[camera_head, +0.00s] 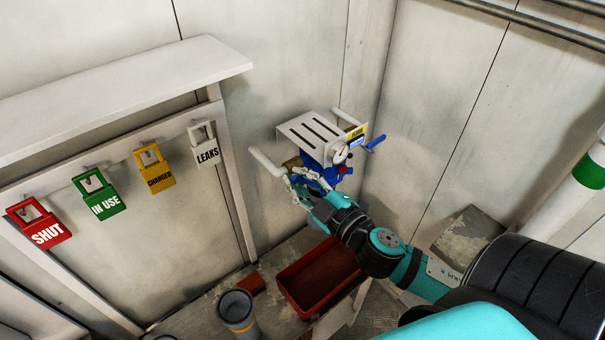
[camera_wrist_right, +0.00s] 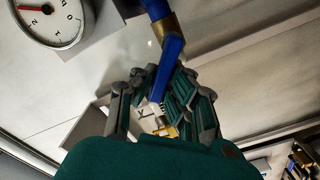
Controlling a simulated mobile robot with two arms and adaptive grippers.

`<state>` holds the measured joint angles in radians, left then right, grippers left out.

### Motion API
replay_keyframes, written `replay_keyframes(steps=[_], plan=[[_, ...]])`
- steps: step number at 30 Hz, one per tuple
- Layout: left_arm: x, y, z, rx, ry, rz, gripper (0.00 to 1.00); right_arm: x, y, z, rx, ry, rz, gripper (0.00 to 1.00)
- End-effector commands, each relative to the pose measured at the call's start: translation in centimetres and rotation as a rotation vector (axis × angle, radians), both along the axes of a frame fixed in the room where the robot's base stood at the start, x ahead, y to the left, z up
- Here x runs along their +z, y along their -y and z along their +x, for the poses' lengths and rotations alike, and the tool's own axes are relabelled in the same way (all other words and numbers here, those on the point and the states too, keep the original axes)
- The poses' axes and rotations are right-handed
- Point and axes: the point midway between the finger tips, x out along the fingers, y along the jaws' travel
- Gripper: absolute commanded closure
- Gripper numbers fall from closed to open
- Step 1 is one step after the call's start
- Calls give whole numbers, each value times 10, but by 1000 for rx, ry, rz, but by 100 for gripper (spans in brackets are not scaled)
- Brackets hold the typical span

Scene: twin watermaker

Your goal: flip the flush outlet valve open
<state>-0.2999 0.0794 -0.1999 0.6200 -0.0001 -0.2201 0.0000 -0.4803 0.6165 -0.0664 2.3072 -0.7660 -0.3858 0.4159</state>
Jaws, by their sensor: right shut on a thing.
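The flush outlet valve shows in the right wrist view as a blue lever (camera_wrist_right: 171,58) with a brass collar. My right gripper (camera_wrist_right: 164,84) is shut on this lever, with its fingers on both sides of the lever's end. In the head view my right gripper (camera_head: 304,184) is at the lower left of the blue valve assembly (camera_head: 325,172), under a slotted white cover (camera_head: 318,132). The lever itself is hard to make out there, partly hidden by the fingers. My left gripper is not in view.
A round gauge (camera_head: 341,154) and another blue handle (camera_head: 376,143) are close on the right. White pipes (camera_head: 265,161) flank the assembly. Padlock-shaped tags, such as LEAKS (camera_head: 207,155), hang at left. A red tray (camera_head: 310,280) and grey bucket (camera_head: 237,309) stand below.

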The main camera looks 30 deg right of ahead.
Motion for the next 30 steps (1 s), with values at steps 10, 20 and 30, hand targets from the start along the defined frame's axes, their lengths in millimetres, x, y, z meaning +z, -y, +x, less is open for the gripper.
replay_keyframes(steps=[10,20,30], plan=[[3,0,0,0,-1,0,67,-11,-7,-1,0,24,-327,100],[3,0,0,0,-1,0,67,-21,-10,-1,1,45,-586,100],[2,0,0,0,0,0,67,-26,-10,-1,0,56,-725,100]])
